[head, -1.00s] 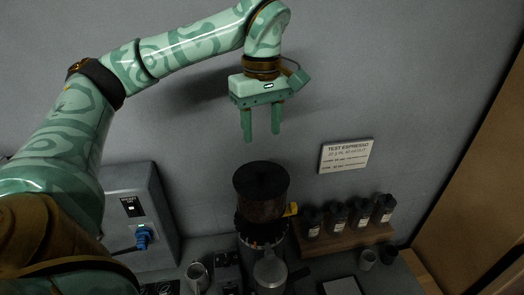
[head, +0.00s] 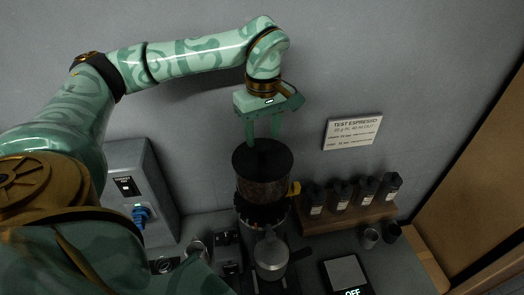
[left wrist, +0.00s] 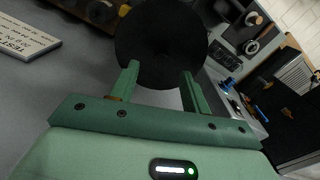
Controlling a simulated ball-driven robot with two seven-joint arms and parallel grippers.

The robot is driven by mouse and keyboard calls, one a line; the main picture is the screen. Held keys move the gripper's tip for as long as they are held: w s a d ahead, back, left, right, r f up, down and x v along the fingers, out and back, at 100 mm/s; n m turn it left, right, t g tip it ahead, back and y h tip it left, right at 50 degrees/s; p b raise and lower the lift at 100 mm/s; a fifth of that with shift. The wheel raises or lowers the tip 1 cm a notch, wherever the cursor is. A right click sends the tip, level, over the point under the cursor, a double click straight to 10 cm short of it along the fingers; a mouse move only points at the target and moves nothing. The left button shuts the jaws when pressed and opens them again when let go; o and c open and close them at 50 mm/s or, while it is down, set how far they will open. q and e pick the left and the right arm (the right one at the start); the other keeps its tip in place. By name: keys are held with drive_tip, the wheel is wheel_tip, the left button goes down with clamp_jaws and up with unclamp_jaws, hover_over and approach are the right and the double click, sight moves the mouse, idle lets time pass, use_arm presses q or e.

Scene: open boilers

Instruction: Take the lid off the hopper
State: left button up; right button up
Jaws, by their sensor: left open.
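The hopper (head: 264,188) is a brownish cylinder on top of the grinder near the back wall. Its lid (head: 263,157) is a round black disc and sits on the hopper. In the left wrist view the lid (left wrist: 160,40) shows as a large dark disc just beyond the fingers. My left gripper (head: 263,143) is open and empty, pointing down at the lid, with its fingertips close to the lid's back part. I cannot tell whether they touch it. In the left wrist view my left gripper (left wrist: 160,78) has its fingers well apart across the lid's near edge. My right gripper is not seen.
A wooden shelf (head: 345,219) with several dark bottles stands to the right of the grinder. A grey box (head: 142,185) with a blue plug is on the left. A metal jug (head: 270,256) stands in front. A scale (head: 346,272) lies at the front right.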

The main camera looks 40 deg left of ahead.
sight(263, 148)
use_arm(q)
drive_tip(key=f, duration=0.4)
drive_tip(key=shift+s+d+p, duration=0.2)
drive_tip(key=shift+p, duration=0.15)
drive_tip(key=shift+w+a+f, duration=0.1)
drive_tip(key=shift+a+f, duration=0.05)
drive_tip(key=shift+f, duration=0.2)
clamp_jaws()
drive_tip(key=shift+r, duration=0.15)
